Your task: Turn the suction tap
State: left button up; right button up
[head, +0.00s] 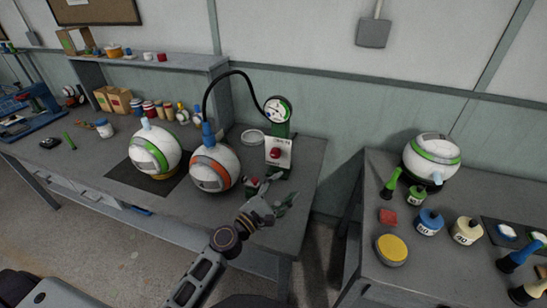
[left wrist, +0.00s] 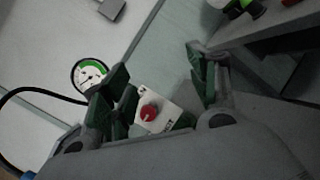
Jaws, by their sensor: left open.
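The suction tap is a red knob (head: 275,152) on a white panel (head: 284,145) of a green stand, near the back right of the left bench. A round gauge (head: 278,109) sits above it. My left gripper (head: 272,193) is open in front of and below the knob, apart from it in the head view. In the left wrist view the red knob (left wrist: 149,113) with its white pointer mark shows between the two green-padded fingers (left wrist: 160,88), nearer the left finger. The gauge (left wrist: 90,75) is partly covered by that finger. My right gripper is out of view.
A black hose (head: 213,86) runs from the gauge to the blue-topped orange-banded ball (head: 214,167). A green-banded ball (head: 155,150) stands left of it on a dark mat. A gap separates the right table (head: 440,260), which holds several pots.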

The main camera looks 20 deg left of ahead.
pick_arm(q)
jog(key=w+a+f+n+y, duration=0.2)
jog(key=a+n+y, duration=0.2)
jog(key=n, duration=0.4)
jog(key=w+a+f+n+y, duration=0.2)
jog(key=w+a+n+y, duration=0.1)
jog(key=n, duration=0.5)
jog(key=shift+a+f+y, duration=0.25)
jog(key=shift+a+y, duration=0.25)
jog(key=shift+a, duration=0.5)
jog(key=shift+w, duration=0.15)
send_near(274, 155)
jog(key=shift+w, duration=0.65)
jog(key=shift+w+d+f, duration=0.1)
jog(key=shift+w, duration=1.85)
jog(key=shift+w+d, duration=0.1)
jog(key=shift+w, duration=1.85)
jog(key=c, duration=1)
